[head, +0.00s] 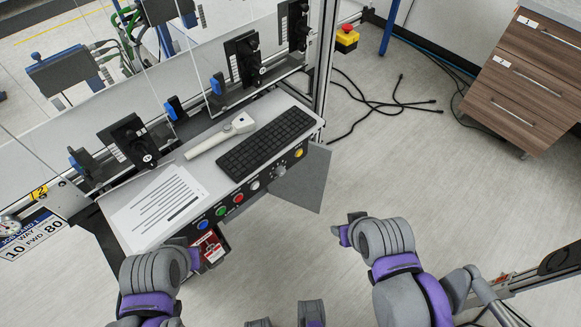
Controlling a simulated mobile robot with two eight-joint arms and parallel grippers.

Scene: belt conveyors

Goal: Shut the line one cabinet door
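A flat grey panel (302,180) sticks out below the right end of the control console; it looks like a door standing open, but its hinge and any label are hidden. A small dark box with red and white parts (213,246) shows under the console's front left; I cannot tell which one is line one's cabinet. My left gripper (192,257) is beside this box, mostly hidden by its own wrist. My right gripper (343,234) is over bare floor, below and right of the grey panel and apart from it. Neither gripper's opening can be made out.
The console carries a keyboard (267,141), a paper sheet (158,207), a white handheld device (221,136) and several coloured buttons (239,198). Wooden drawers (524,84) stand at upper right. Black cables (385,104) lie on the floor.

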